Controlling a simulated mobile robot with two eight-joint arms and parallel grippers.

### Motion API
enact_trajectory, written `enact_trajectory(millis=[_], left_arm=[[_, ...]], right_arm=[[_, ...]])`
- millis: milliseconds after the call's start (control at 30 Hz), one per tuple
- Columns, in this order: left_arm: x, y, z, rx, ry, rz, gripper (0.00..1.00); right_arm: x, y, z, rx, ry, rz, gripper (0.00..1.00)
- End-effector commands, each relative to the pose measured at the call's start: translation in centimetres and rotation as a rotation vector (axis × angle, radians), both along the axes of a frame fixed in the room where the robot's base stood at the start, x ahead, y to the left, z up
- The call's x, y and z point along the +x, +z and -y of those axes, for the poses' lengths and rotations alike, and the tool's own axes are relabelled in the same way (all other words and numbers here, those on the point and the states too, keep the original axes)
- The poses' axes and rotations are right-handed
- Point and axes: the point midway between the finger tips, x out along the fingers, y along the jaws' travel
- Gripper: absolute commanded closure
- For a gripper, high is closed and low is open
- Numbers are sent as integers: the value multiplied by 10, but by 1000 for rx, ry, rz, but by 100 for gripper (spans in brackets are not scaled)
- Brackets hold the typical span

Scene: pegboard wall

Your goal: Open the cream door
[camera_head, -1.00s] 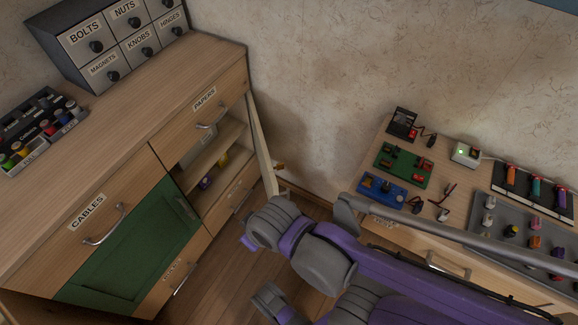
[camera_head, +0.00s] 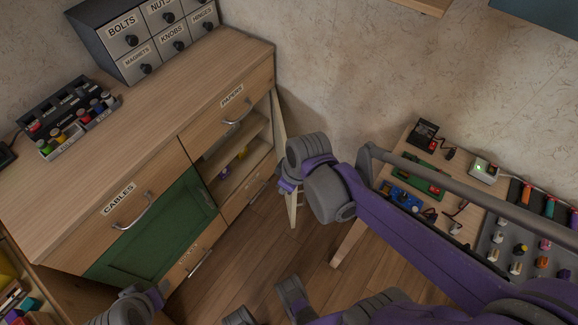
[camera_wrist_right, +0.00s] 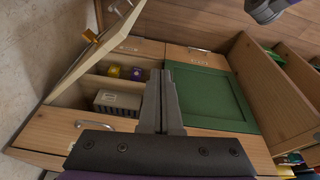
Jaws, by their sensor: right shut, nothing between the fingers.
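The cream door (camera_head: 281,122) stands wide open at the right end of the wooden cabinet (camera_head: 150,165), and the shelves behind it are exposed. My left gripper cannot be made out; only parts of that arm show.
The green door (camera_head: 155,235) beside the open compartment is closed. Inside are a grey box (camera_wrist_right: 118,103) and small purple and yellow items. A workbench (camera_head: 350,243) with electronics stands at the right. Wooden floor (camera_head: 250,255) is clear in front of the cabinet.

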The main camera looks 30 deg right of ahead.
Motion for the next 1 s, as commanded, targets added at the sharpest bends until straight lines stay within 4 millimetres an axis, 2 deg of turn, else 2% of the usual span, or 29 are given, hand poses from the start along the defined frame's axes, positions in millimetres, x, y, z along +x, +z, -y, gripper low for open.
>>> enact_trajectory(millis=[33, 200, 400, 600, 767, 1000], left_arm=[[1, 15, 0, 0, 0, 5, 50], [5, 41, 0, 0, 0, 13, 50], [9, 64, 0, 0, 0, 22, 50], [11, 71, 0, 0, 0, 25, 50], [10, 69, 0, 0, 0, 24, 50], [9, 64, 0, 0, 0, 22, 50]], right_arm=[[16, 7, 7, 1, 66, -10, 100], [56, 3, 28, 24, 337, -29, 100], [88, -12, 50, 59, 596, -4, 100], [98, -23, 59, 75, 710, 19, 100], [100, -37, 56, 77, 722, 20, 100], [105, -82, 41, 76, 721, 19, 100]])
